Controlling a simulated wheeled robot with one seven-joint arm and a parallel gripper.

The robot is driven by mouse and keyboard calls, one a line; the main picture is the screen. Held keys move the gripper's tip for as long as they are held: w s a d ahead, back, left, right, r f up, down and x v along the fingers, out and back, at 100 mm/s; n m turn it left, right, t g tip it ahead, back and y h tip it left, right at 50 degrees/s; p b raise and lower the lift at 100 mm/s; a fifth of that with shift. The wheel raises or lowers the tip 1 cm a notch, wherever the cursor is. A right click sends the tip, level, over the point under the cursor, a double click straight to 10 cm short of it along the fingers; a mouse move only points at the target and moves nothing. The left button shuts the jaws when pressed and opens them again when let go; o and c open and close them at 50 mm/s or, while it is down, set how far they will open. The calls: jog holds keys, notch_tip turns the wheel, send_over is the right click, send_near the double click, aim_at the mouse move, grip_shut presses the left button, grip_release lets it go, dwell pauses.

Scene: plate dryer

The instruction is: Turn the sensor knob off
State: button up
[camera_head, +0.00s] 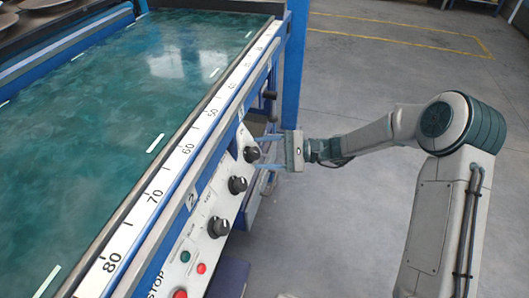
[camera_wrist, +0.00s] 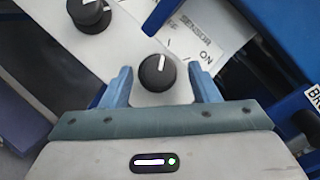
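The sensor knob (camera_wrist: 157,73) is round and black with a white pointer line, on a pale panel. The line points up and slightly right in the wrist view. The word SENSOR is printed above right of it, with ON to its right. The knob also shows in the head view (camera_head: 251,154) on the dryer's front panel. My gripper (camera_head: 258,152) is open, with its blue fingers on either side of the knob and visible gaps between them and it. Whether the fingers reach past the knob's face is hard to tell.
Two more black knobs (camera_head: 237,185) (camera_head: 217,227) sit nearer along the panel, with green (camera_head: 185,256) and red (camera_head: 201,268) buttons below them. A black handle (camera_head: 269,95) projects just beyond the sensor knob. The floor (camera_head: 350,220) to the right is clear.

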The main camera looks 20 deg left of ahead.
jog(key=p+v, duration=0.3)
jog(key=v, duration=1)
jog(key=shift+d+p, duration=0.35)
jog(key=shift+d, duration=0.05)
jog(key=shift+w, duration=0.1)
jog(key=s+d+r+n+t+h+p, duration=0.1)
jog(key=s+d+r+t+h+p, duration=0.2)
jog(key=r, duration=1)
jog(key=s+d+r+n+t+h+p, duration=0.2)
jog(key=s+d+r+h+p, duration=0.5)
jog(key=s+d+r+p, duration=0.4)
jog(key=s+d+r+n+t+h+p, duration=0.1)
jog(key=s+d+r+t+h+p, duration=0.4)
jog(key=d+r+p, duration=0.5)
notch_tip(320, 180, up, 7)
jog(key=s+h+p, duration=0.1)
jog(key=s+p, duration=0.1)
jog(key=p, duration=0.3)
jog(key=shift+s+d, duration=0.15)
jog(key=shift+d, duration=0.05)
